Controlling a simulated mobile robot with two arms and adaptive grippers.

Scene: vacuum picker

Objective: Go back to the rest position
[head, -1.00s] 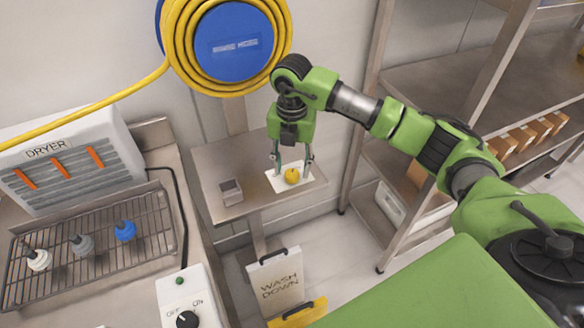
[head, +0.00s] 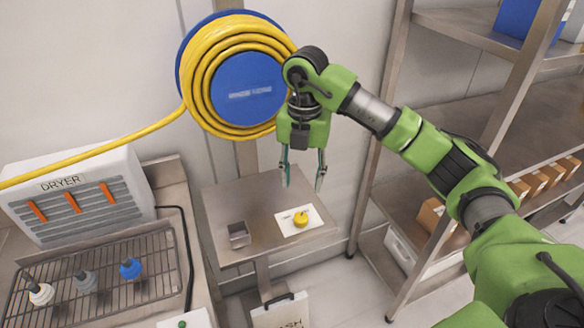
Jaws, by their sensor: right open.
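My right gripper (head: 303,181) hangs above the small steel shelf, pointing down. Its two fingers are apart with nothing between them. A yellow picker piece (head: 301,219) stands on a white card (head: 292,228) on the shelf (head: 222,200), below the gripper and apart from it. My left gripper does not show.
A hose reel (head: 240,85) hangs on the wall close behind the gripper. A dryer (head: 75,195) and a wire rack (head: 100,275) with white, grey and blue pieces are at left. Steel shelving (head: 440,65) with boxes is at right.

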